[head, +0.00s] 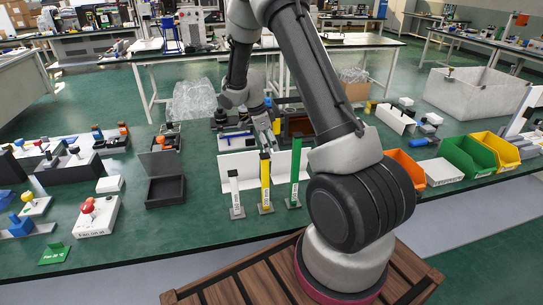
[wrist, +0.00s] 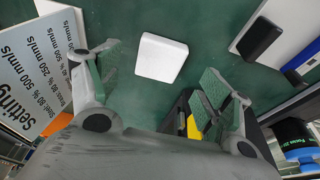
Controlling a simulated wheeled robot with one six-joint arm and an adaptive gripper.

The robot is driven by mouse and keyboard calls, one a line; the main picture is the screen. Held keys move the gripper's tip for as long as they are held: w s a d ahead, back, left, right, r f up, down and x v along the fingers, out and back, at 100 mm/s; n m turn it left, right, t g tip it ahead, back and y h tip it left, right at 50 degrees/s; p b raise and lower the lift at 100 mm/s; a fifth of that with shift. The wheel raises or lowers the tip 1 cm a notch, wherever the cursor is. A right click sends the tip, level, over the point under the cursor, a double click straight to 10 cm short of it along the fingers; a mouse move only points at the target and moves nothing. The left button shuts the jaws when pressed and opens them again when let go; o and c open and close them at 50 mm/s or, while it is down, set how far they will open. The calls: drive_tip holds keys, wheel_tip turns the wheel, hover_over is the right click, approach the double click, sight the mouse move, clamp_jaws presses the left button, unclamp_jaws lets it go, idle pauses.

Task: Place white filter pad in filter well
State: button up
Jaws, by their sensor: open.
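A white, square pad with rounded corners (wrist: 161,57) lies flat on the green tabletop in the wrist view. It appears just beyond the fingertips, between them in the picture. I take it to be the filter pad; the head view does not show it clearly. My gripper (wrist: 159,66) is open, its green-padded fingers spread to either side, with nothing held between them. In the head view, my gripper (head: 266,132) points down behind the white upright panel and is partly hidden. I cannot make out which thing is the filter well.
A white panel (head: 225,168) and white, yellow and green posts (head: 266,180) stand close in front of my gripper. A printed settings sign (wrist: 32,72) is left in the wrist view; a black block (wrist: 260,40) is upper right. Colored bins (head: 468,157) stand right.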

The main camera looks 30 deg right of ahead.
drive_tip(key=x, duration=0.3)
drive_tip(key=shift+d+f, duration=0.1)
drive_tip(key=shift+f, duration=0.3)
drive_tip(key=shift+c, duration=0.2)
drive_tip(key=c, duration=0.8)
drive_tip(key=shift+r, duration=0.1)
